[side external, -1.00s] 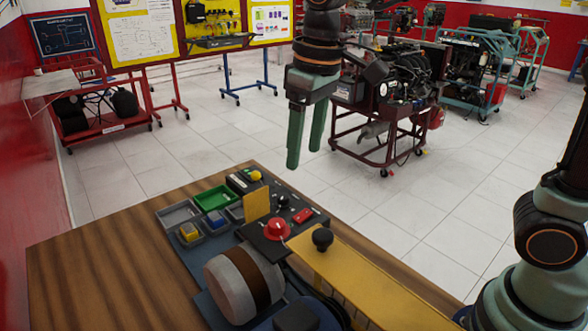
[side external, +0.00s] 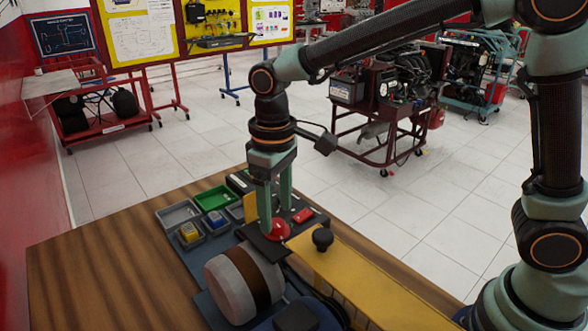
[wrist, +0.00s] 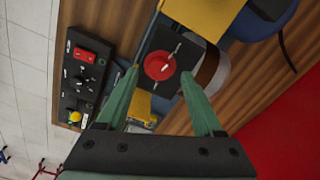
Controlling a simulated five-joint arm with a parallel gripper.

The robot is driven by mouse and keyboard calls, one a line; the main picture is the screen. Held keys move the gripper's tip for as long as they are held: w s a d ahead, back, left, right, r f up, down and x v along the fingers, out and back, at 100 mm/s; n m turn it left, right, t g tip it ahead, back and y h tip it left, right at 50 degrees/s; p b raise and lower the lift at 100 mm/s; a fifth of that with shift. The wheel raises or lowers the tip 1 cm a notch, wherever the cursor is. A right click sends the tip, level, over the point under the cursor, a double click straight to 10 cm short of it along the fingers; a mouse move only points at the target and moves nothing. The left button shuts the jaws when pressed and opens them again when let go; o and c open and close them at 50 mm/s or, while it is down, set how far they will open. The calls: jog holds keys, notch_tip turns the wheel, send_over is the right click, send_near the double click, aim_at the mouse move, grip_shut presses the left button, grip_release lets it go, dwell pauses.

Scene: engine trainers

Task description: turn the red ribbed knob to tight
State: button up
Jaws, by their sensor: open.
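The round red knob (side external: 279,231) sits on a dark plate beside the grey cylinder. In the wrist view the red knob (wrist: 158,66) shows from above, with a pale mark on its top and small light marks on the plate around it. My gripper (side external: 275,219) points down over the knob, its green fingers apart. In the wrist view the fingers of my gripper (wrist: 160,73) stand to the left and right of the knob, with gaps visible. I cannot tell whether the fingertips are down at knob height. The near finger hides part of the knob in the side view.
A grey cylinder with a brown band (side external: 232,286) and a yellow bar (side external: 350,279) with a black knob (side external: 322,238) lie close by. A black panel with a red switch (wrist: 85,55) is beside the knob. Small trays (side external: 178,214) stand left. The table's left is clear.

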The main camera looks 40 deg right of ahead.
jog(key=shift+f, duration=1.1)
grip_shut()
